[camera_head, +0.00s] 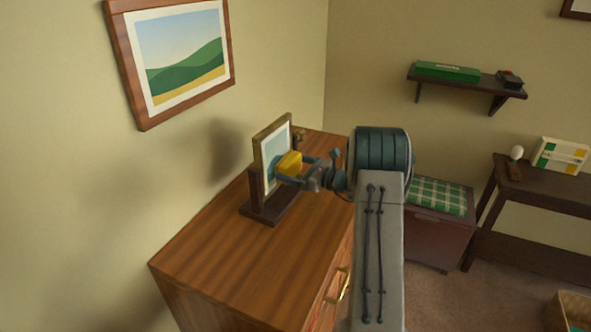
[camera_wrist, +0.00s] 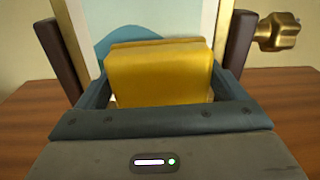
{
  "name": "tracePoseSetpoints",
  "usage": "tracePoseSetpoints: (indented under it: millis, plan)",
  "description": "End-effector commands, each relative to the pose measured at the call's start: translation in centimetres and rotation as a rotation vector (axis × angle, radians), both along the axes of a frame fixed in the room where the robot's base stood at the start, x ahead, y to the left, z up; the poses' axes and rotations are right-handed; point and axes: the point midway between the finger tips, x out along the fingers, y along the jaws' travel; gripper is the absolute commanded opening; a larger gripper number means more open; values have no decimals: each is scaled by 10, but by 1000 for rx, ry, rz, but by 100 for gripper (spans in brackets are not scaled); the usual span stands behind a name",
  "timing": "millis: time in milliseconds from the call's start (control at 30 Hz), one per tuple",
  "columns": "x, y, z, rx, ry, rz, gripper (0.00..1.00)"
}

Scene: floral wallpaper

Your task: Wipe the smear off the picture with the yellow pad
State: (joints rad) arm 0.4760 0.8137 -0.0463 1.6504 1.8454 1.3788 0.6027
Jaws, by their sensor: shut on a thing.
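A small framed picture (camera_head: 270,158) stands upright in a dark wooden stand (camera_head: 261,210) on the brown dresser. The yellow pad (camera_head: 290,163) is in front of the picture, close to its face; I cannot tell if it touches. My gripper (camera_head: 287,168) is shut on the pad. In the wrist view the yellow pad (camera_wrist: 160,72) fills the space between the fingers and hides the lower middle of the picture (camera_wrist: 150,20). A blue patch (camera_wrist: 120,44) shows around the pad; I cannot make out whether it is smear or part of the image.
The dresser top (camera_head: 290,250) is clear in front of the stand. A brass knob (camera_wrist: 278,32) is behind the stand at right. A larger framed landscape (camera_head: 175,60) hangs on the wall above. A chest with a green checked cushion (camera_head: 437,195) is beyond my arm.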

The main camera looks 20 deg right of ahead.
Motion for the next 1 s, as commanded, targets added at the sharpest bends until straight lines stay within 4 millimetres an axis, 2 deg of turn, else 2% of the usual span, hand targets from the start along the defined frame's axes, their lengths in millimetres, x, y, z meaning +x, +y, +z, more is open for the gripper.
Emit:
tracePoseSetpoints:
  millis: [467, 1000]
  plan:
    - [6, 5, 0, 1, -2, 1, 72]
    - [31, -26, 0, 0, -1, -1, 72]
